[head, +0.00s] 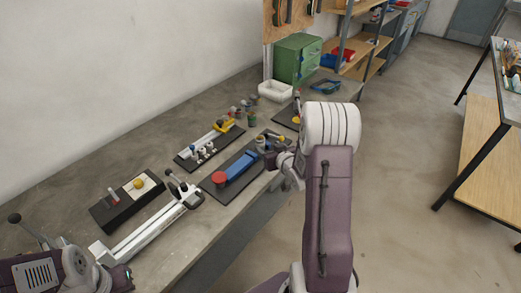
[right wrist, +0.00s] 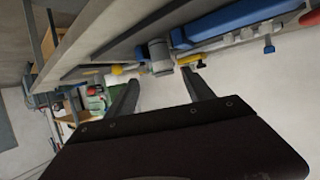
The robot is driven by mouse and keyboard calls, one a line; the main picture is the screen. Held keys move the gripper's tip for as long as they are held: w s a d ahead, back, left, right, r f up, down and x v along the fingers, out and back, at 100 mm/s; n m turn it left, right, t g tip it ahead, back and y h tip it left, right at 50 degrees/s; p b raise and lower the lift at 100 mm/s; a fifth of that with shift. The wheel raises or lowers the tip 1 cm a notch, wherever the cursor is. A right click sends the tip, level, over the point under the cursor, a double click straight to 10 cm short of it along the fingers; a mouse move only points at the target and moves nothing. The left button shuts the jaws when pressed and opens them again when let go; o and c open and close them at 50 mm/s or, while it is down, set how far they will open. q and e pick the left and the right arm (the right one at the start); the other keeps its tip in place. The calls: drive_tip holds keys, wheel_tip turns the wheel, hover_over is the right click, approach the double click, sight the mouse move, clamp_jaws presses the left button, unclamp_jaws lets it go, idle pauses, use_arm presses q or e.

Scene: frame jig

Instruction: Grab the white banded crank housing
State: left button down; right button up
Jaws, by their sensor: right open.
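A small pale grey-white cylinder with a darker band, which looks like the crank housing (head: 261,142), stands at the far end of a dark board with a blue bar. In the right wrist view the housing (right wrist: 159,56) shows just beyond the fingertips, between their lines. In the head view my right gripper (head: 274,152) is beside the housing and partly hidden by my arm; contact cannot be judged. My left arm enters at the lower left; its jaws are not visible.
The board's blue bar (head: 236,168) and red knob (head: 219,177) lie left of the housing. A yellow-handled part (right wrist: 117,70) is close to the gripper. A white rail fixture (head: 145,235), a white bin (head: 275,91) and a green cabinet (head: 297,58) stand along the bench.

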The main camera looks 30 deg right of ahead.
sight(262, 142)
use_arm(q)
drive_tip(key=shift+s+a+f+b, duration=0.1)
drive_tip(key=shift+a+f+b, duration=0.25)
drive_tip(key=shift+a+f, duration=0.1)
use_arm(e)
drive_tip(key=w, duration=0.2)
drive_tip(key=w+f, duration=0.1)
drive_tip(key=shift+w+a, duration=0.1)
drive_tip(key=shift+a, duration=0.15)
use_arm(q)
drive_tip(key=shift+d, duration=0.25)
use_arm(e)
drive_tip(key=shift+w+d+f, duration=0.15)
drive_tip(key=shift+w+d, duration=0.15)
drive_tip(key=shift+w, duration=0.05)
use_arm(q)
drive_tip(key=shift+a+f+b, duration=0.15)
drive_tip(key=shift+f+b, duration=0.2)
drive_tip(key=shift+b, duration=0.05)
use_arm(e)
drive_tip(key=x, duration=0.4)
drive_tip(key=shift+w+a, duration=0.1)
drive_tip(key=shift+w, duration=0.35)
drive_tip(key=shift+s, duration=0.1)
drive_tip(key=c, duration=0.3)
clamp_jaws()
